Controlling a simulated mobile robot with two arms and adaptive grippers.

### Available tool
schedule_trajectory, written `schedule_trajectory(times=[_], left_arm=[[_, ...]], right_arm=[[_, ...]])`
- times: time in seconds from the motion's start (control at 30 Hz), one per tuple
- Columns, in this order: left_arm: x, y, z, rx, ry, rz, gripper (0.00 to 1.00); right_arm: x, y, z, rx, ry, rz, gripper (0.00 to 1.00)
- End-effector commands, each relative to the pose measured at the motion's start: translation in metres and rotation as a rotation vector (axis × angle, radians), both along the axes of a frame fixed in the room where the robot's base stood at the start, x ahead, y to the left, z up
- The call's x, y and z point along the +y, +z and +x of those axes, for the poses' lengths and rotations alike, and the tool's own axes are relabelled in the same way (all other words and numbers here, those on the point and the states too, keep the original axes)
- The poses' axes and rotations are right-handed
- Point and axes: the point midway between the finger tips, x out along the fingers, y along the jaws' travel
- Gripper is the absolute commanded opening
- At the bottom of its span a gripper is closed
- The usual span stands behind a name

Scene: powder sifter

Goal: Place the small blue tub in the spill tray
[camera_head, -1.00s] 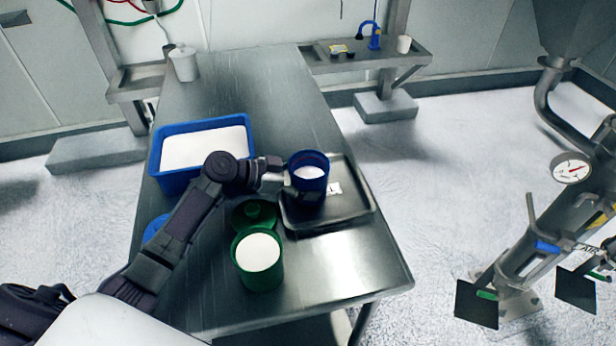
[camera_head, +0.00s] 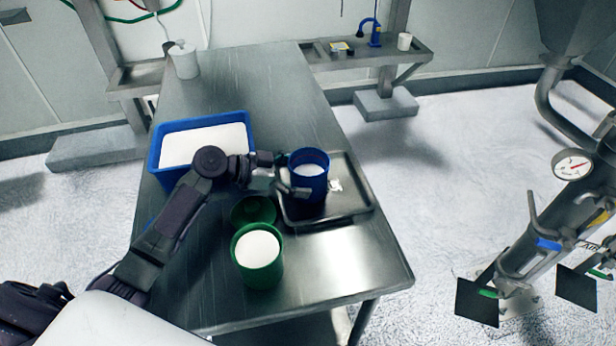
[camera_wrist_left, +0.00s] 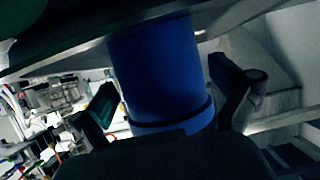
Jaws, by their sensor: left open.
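The small blue tub (camera_head: 310,183) stands upright in the grey spill tray (camera_head: 352,212), towards its left side, with white powder inside. My left gripper (camera_head: 282,174) is at the tub's left side with its fingers spread open. In the left wrist view the tub (camera_wrist_left: 158,70) lies between the two open fingers (camera_wrist_left: 170,100), with a gap at the right finger; contact at the left finger is unclear. The tub's base is partly hidden by a finger in the head view. My right gripper is not in view.
A green tub (camera_head: 258,262) of white powder and a green lid (camera_head: 253,210) stand just left of the tray. A blue bin (camera_head: 240,122) of powder is behind my left arm.

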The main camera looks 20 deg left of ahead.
Motion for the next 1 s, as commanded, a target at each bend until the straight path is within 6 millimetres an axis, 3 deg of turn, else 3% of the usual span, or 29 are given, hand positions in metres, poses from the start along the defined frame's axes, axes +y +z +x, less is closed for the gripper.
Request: schedule_trajectory(times=[0.2,0.43,1.0], left_arm=[[0.039,0.015,-0.026,0.000,0.000,0.005,1.00],[0.067,0.031,-0.046,0.000,-0.001,0.003,1.00],[0.075,0.038,-0.052,0.000,-0.002,0.000,1.00]], right_arm=[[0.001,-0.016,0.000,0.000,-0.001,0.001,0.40],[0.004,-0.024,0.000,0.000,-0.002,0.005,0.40],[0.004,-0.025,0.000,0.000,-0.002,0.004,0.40]])
